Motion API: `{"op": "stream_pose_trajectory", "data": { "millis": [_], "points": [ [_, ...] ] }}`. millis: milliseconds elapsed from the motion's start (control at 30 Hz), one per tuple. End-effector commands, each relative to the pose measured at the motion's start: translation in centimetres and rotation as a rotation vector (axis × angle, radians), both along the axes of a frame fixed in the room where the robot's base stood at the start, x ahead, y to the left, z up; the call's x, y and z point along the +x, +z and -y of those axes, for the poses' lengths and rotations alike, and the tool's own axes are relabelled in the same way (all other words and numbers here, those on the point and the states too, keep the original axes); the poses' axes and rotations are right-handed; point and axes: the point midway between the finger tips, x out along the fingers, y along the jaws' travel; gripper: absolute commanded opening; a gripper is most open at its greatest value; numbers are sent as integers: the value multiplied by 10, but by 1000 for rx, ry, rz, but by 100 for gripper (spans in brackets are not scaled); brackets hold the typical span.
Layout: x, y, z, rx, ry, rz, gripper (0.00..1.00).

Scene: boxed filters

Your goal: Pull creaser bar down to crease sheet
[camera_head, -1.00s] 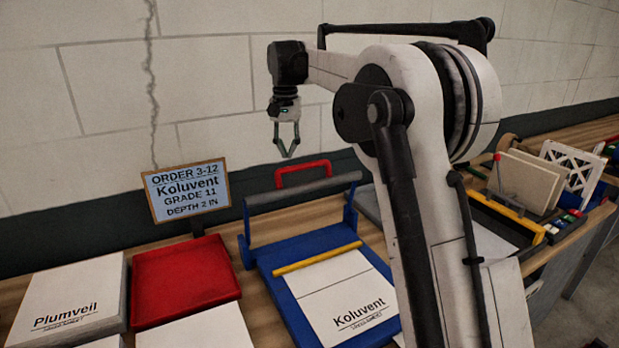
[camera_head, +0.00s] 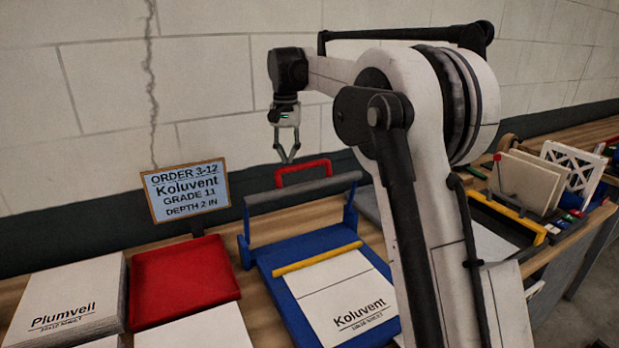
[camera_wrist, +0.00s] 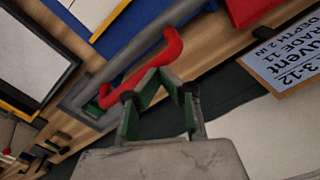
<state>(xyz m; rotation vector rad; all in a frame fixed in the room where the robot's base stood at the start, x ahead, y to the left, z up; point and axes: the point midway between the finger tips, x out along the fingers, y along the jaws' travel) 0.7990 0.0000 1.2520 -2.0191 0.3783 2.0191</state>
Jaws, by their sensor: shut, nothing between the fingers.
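The blue creaser (camera_head: 258,256) stands on the bench with its arms raised. Its grey creaser bar (camera_head: 300,190) is up at the back, with a red handle (camera_head: 304,167) on it. The white Koluvent sheet (camera_head: 345,295) lies flat on the creaser base, with a yellow strip (camera_head: 318,258) across it. My gripper (camera_head: 288,161) is shut and empty just above the handle. In the wrist view the fingertips (camera_wrist: 170,75) overlap the red handle (camera_wrist: 150,62); I cannot tell whether they touch it. The grey bar (camera_wrist: 140,42) also shows there.
An order sign (camera_head: 186,190) reads Koluvent, Grade 11, depth 2 in. A red tray (camera_head: 180,280) and a Plumveil stack (camera_head: 68,295) stand left of the creaser. My arm hides part of the right side. The wall is close behind.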

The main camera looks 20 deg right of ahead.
Motion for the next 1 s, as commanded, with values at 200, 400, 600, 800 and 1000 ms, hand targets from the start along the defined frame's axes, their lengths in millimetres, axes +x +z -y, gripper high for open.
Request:
{"op": "stream_pose_trajectory", "data": {
  "millis": [200,400,600,800,1000],
  "points": [
    [0,-4,0,0,0,0,0],
    [0,-8,0,0,0,0,0],
    [0,-11,0,0,0,0,0],
    [-1,-12,0,0,0,0,0],
    [-9,-13,2,0,0,0,0]
  ]
}}
